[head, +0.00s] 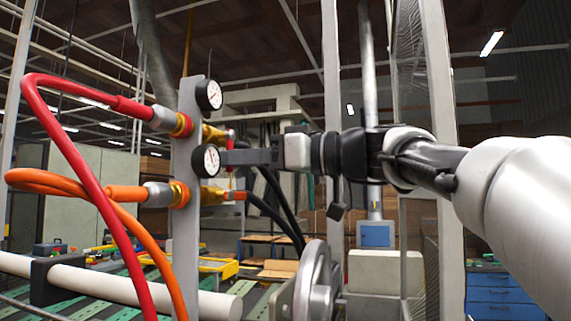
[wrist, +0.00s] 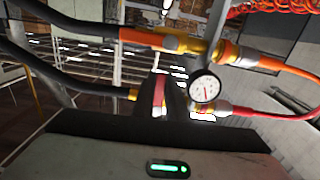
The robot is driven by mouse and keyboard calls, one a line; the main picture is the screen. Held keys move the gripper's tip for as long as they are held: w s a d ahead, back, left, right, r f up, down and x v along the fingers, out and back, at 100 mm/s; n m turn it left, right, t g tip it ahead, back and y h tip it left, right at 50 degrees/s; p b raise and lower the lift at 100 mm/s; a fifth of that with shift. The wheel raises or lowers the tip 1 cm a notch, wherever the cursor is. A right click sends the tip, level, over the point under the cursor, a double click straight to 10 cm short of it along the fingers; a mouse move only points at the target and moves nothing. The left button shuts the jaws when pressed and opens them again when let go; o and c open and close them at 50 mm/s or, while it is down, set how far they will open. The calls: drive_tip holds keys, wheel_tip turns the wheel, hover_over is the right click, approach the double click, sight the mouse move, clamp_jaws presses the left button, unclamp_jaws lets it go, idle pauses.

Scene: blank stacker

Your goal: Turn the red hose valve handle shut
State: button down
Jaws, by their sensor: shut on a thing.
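The red hose (head: 75,150) runs to a brass valve (head: 212,134) at the top of a grey upright plate. The red valve handle (head: 231,140) shows as a small red piece just right of that valve. In the wrist view the red handle (wrist: 159,92) is a narrow red strip against the dark fingers. My gripper (head: 228,157) reaches in from the right, and its fingers are shut on the red handle. In the wrist view the fingers (wrist: 174,98) hide part of the handle and valve. The handle's exact angle cannot be told.
Two round gauges (head: 209,95) (head: 206,160) sit on the grey plate (head: 187,240), the lower one close to my fingertips. An orange hose (head: 110,192) and its valve (head: 212,196) lie below. Black hoses (head: 283,205) hang under my gripper. A metal wheel (head: 313,285) stands lower right.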

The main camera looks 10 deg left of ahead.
drive_tip(key=shift+s+m, duration=0.1)
drive_tip(key=shift+m, duration=0.2)
drive_tip(key=c, duration=1.8)
unclamp_jaws()
drive_tip(key=shift+o, duration=0.2)
drive_tip(key=shift+d, duration=0.1)
drive_tip(key=s+d+b, duration=0.1)
drive_tip(key=d+b, duration=0.1)
drive_tip(key=d, duration=1.5)
drive_tip(key=shift+s, duration=0.25)
drive_tip(key=shift+d, duration=0.15)
